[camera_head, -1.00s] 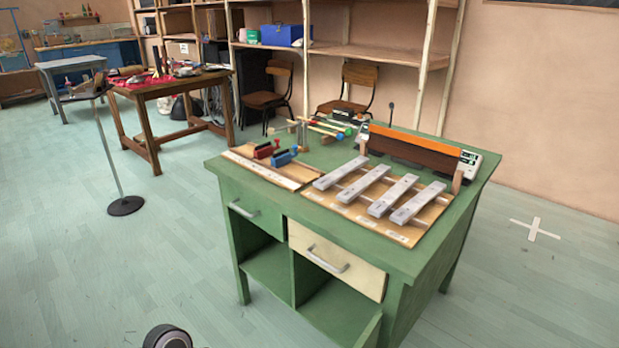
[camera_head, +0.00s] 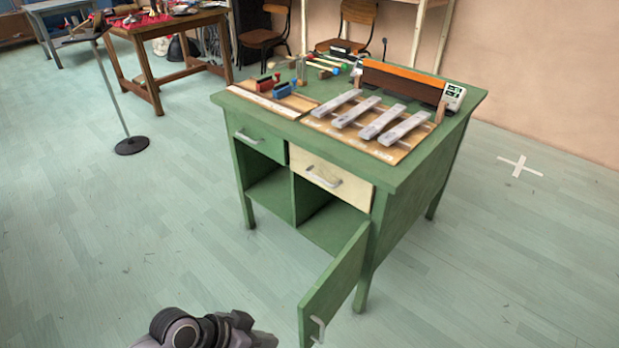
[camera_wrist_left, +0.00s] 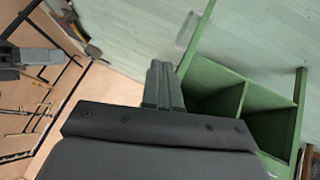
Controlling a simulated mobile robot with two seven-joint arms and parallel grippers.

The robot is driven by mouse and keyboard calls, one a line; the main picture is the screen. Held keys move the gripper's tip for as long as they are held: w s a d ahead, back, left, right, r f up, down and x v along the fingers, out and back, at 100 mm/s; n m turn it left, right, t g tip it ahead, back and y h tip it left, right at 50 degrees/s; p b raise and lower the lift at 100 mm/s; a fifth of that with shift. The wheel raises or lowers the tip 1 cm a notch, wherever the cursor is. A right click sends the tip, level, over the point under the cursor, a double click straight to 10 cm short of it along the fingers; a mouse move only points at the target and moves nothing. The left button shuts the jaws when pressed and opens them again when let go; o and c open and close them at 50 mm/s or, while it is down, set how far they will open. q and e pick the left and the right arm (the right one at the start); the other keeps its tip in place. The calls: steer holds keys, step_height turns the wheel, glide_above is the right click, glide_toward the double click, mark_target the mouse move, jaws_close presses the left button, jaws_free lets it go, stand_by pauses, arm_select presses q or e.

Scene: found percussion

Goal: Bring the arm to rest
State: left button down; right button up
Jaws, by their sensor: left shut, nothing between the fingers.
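My left arm shows at the bottom of the head view, with my left gripper (camera_head: 240,328) low in front of the green desk (camera_head: 405,200). In the left wrist view the two dark fingers of my left gripper (camera_wrist_left: 160,75) are together with nothing between them. The gripper is apart from the desk, whose open green compartments (camera_wrist_left: 235,100) show beyond the fingers. My right gripper is in neither view.
The desk's lower door (camera_head: 335,285) stands open toward me, near my left arm. A metal-bar instrument (camera_head: 370,125) lies on top. A stand with a round black base (camera_head: 131,146) is at left. Floor (camera_head: 130,230) at left is clear.

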arm_select(q)
steer(key=s+a+r+n+t+y+p, duration=0.5)
steer(key=s+a+r+t+p, duration=0.1)
steer(key=a, duration=0.5)
steer(key=shift+s+a+r+n+t, duration=0.2)
steer(key=shift+s+a+n+t, duration=0.15)
steer(key=shift+s+t, duration=0.4)
